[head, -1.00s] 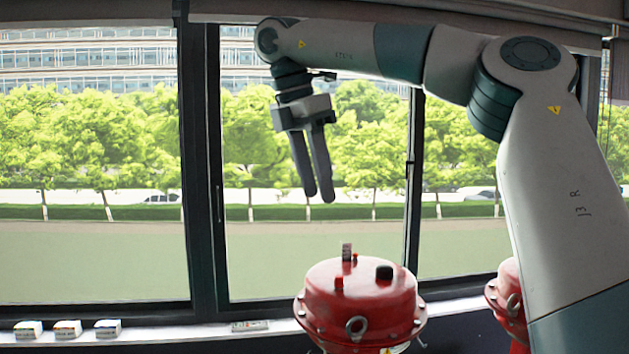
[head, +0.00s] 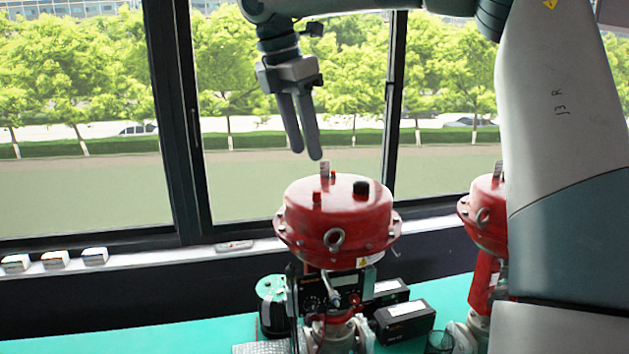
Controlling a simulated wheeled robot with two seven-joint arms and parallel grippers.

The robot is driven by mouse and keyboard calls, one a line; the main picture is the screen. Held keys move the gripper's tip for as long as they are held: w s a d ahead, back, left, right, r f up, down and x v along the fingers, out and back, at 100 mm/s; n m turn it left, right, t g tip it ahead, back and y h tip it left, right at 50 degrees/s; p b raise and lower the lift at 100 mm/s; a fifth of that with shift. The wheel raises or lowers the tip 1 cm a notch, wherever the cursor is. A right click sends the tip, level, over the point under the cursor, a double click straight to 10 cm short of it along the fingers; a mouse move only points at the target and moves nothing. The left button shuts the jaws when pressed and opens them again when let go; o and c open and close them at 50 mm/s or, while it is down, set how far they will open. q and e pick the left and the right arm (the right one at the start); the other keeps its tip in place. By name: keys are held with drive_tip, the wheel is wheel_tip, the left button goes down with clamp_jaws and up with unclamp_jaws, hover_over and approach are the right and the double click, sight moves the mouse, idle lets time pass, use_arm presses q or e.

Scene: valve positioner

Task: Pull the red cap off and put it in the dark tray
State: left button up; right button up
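A red domed valve actuator (head: 338,212) stands upright in the middle of the head view. On its top are a small red cap (head: 317,196) at the left, a black knob (head: 361,188) at the right and a small grey tag-like part (head: 325,169) at the back. My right gripper (head: 304,156) points down above the actuator's back left part. Its two fingers look close together with a narrow gap, and nothing shows between them. My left gripper is not in view. I cannot make out the dark tray.
A second red actuator (head: 484,212) stands at the right, partly behind my arm. Black boxes (head: 404,320) and a black-and-green cylinder (head: 272,305) stand on the green table (head: 160,338) around the valve's base. Small white boxes (head: 55,259) sit on the windowsill.

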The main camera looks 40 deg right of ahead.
sight(317, 190)
drive_tip(key=p+x, duration=0.2)
drive_tip(key=x, duration=0.5)
drive_tip(key=shift+d+f, duration=0.1)
drive_tip(key=shift+f, duration=0.2)
drive_tip(key=shift+d+f+p, duration=0.15)
drive_tip(key=shift+f+p, duration=0.25)
drive_tip(key=shift+f, duration=0.3)
clamp_jaws()
